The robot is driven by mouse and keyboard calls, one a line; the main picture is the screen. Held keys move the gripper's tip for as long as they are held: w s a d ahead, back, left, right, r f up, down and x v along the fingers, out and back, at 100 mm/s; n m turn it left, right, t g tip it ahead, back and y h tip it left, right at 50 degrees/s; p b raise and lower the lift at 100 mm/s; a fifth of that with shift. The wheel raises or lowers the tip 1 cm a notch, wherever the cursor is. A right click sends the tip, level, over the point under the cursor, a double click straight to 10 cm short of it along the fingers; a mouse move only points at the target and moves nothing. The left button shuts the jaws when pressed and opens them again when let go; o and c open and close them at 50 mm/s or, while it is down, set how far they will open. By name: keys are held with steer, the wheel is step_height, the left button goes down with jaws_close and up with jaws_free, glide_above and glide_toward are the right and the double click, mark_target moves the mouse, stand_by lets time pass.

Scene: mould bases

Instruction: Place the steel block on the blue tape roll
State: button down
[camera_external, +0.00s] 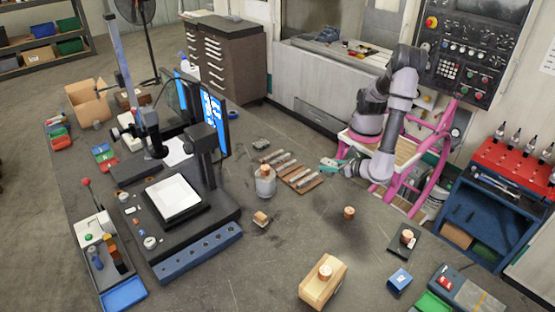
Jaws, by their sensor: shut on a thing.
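My gripper (328,166) is low over the table, just right of a wooden board (303,184) with several grey steel bars (285,165). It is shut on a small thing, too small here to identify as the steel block. A small blue object (400,279) lies at the front right of the table. I cannot tell whether it is the blue tape roll.
A metal jar (265,181) stands left of the board. A copper-coloured cylinder (349,212), a wooden block (323,283) and a dark plate (404,243) with a round part are nearer the front. A measuring stand (195,240) fills the left. The middle table is mostly clear.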

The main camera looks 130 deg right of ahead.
steer(key=w+d+m+g, duration=0.1)
steer(key=w+d, duration=0.4)
steer(key=d, duration=0.4)
steer(key=w+d+m+g, duration=0.1)
steer(key=w+d, duration=0.3)
steer(key=d, duration=0.5)
steer(key=w+d+m+g, duration=0.1)
steer(key=w+d, duration=0.4)
steer(key=d, duration=0.4)
steer(key=s+d+m+g, duration=0.1)
steer(key=s+d+g, duration=0.1)
steer(key=d, duration=2)
step_height(320, 180, up, 3)
steer(key=m+g, duration=0.2)
glide_above(232, 113)
steer(key=shift+m+y, duration=0.3)
steer(key=f, duration=0.5)
steer(key=shift+s+d+f, duration=0.15)
steer(key=shift+s, duration=0.1)
steer(key=shift+f, duration=2.15)
